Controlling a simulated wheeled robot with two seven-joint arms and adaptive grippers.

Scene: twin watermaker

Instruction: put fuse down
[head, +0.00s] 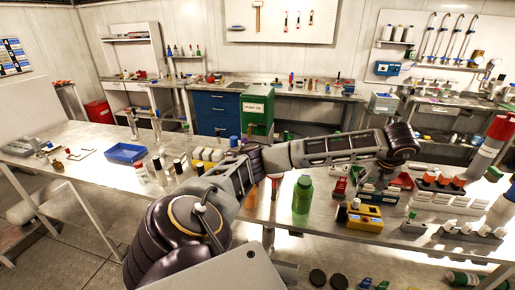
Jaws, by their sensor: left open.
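My left arm reaches across the long workbench (225,222) to the right. My left gripper (372,188) points down at its end, low over the crowded right part of the bench, and is open. I cannot make out a fuse in or under it; the fingertips are small and dark among the items there. A yellow device (364,222) stands just in front of the gripper, and red items (402,181) are close to its right. My right gripper is not in view.
A green bottle (302,195) stands left of the gripper.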

